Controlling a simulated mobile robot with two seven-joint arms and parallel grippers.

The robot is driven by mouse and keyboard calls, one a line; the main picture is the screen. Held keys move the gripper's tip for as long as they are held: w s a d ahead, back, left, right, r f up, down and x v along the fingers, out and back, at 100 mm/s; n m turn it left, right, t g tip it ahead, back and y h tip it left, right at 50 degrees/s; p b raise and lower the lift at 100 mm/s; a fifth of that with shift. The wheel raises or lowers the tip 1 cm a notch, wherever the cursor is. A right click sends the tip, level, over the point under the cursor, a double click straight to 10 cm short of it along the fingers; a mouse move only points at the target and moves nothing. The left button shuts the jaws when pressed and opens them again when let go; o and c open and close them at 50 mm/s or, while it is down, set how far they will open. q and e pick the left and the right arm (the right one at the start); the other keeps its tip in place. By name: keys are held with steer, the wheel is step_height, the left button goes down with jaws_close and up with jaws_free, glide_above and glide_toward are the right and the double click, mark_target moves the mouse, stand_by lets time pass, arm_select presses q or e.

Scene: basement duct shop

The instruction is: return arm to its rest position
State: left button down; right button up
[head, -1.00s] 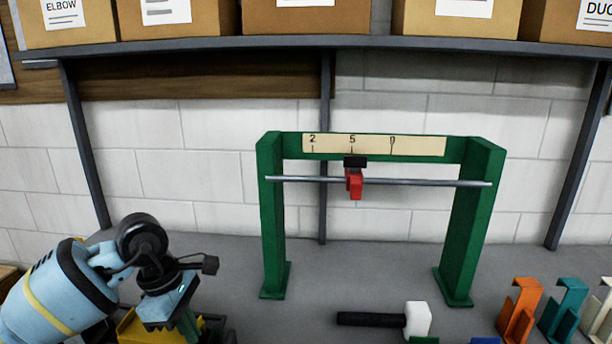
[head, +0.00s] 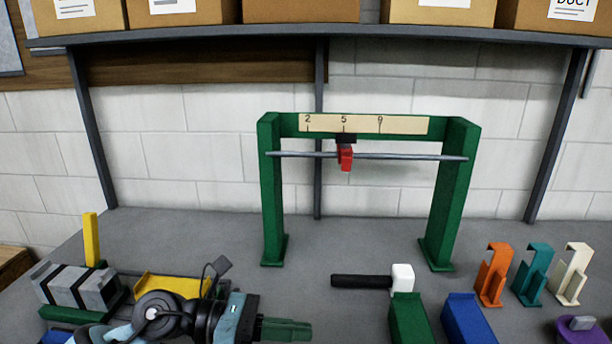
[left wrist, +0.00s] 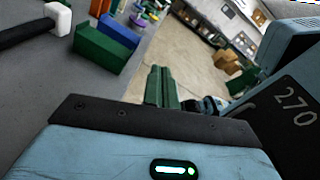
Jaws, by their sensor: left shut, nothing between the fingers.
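My left gripper (head: 288,329) is low at the front of the bench in the head view, its green fingers pointing right. The fingers are together with nothing between them. In the left wrist view the gripper (left wrist: 162,85) points out past the bench edge over the floor. My left arm comes in from the bottom left, in front of a yellow tray. My right gripper is not in view.
A green frame (head: 455,200) with a rod and red slider (head: 345,158) stands mid-bench. A grey strapped block (head: 85,286) sits left.

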arm_select(q)
steer(key=w+a+r+n+t, duration=0.2)
steer(key=a+n+t, duration=0.1)
steer(key=n+t, duration=0.6)
steer(key=w+a+r+n+t, duration=0.2)
steer(key=n+t, duration=0.5)
steer(key=n, duration=0.4)
steer(key=a+f+n+t+y, duration=0.2)
steer(key=a+f+n+y, duration=0.85)
steer(key=n+y, duration=0.5)
steer(key=s+a+f+n+g+y, duration=0.1)
steer(key=s+a+f+n+g, duration=0.2)
steer(key=s+f+n+g, duration=0.25)
steer(key=s+a+f+n+g+y, duration=0.1)
steer(key=s+a+f+n+g, duration=0.2)
steer(key=s+f, duration=0.45)
steer(key=s+f+n+g+h, duration=0.1)
steer(key=s+f+n+g, duration=0.5)
steer(key=s, duration=0.9)
steer(key=w+d+f+m+t+h, duration=0.2)
steer(key=w+f+t, duration=0.4)
steer(key=f, duration=0.5)
steer(key=shift+d+f, duration=0.4)
steer(key=shift+d, duration=0.05)
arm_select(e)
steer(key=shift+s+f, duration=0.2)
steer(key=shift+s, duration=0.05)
